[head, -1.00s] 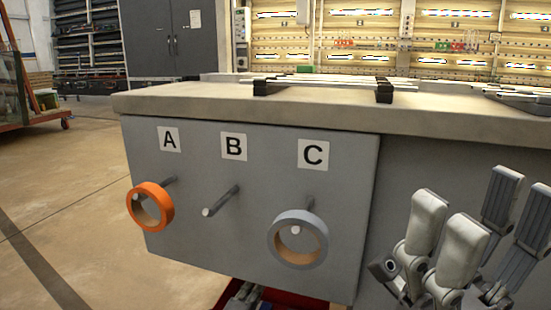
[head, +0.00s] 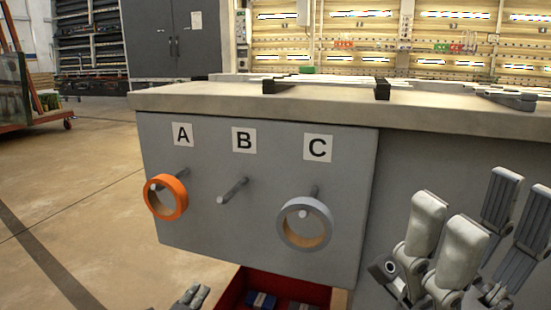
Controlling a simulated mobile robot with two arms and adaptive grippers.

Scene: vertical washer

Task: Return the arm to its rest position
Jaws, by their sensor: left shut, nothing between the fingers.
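My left gripper (head: 191,296) is at the bottom edge, with its fingers close together and nothing between them. Only its fingertips show; the rest of the arm is out of frame. It is below the grey panel and left of a red bin (head: 232,292), apart from the rings. My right gripper (head: 482,196) stands large at the lower right, fingers pointing up and spread apart, empty. An orange ring (head: 181,193) hangs on the peg under label A. A grey ring (head: 322,211) hangs on the peg under label C. The peg under B (head: 233,191) is bare.
The grey cabinet (head: 250,230) with a pale worktop (head: 330,108) fills the middle. Rods and dark clamps (head: 382,88) lie on top. Open floor (head: 80,190) lies to the left.

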